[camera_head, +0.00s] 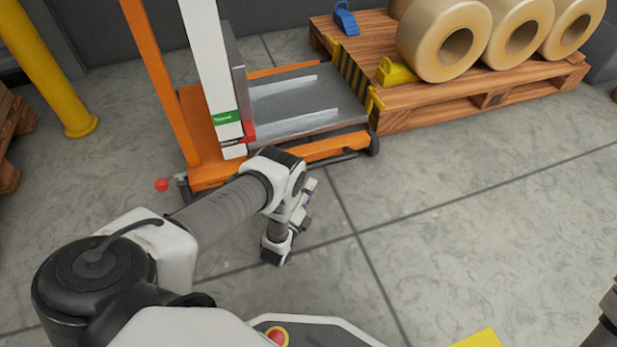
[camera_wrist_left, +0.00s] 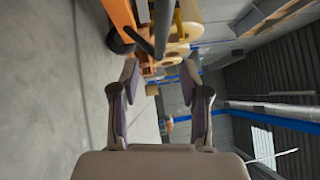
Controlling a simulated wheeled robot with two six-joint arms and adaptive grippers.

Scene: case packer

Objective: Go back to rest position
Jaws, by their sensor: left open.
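My left gripper (camera_head: 300,212) hangs over the bare floor in front of the orange lifter, at the end of my left arm. In the left wrist view its two fingers (camera_wrist_left: 160,78) are spread apart with nothing between them. My right gripper is not seen in either view; only a dark part shows at the lower right edge of the head view.
An orange lifter (camera_head: 205,150) with a grey platform (camera_head: 305,105) stands just beyond my left gripper. A wooden pallet (camera_head: 430,120) with large cream rolls (camera_head: 440,40) is behind right. A yellow post (camera_head: 45,70) stands at left. The floor at right is clear.

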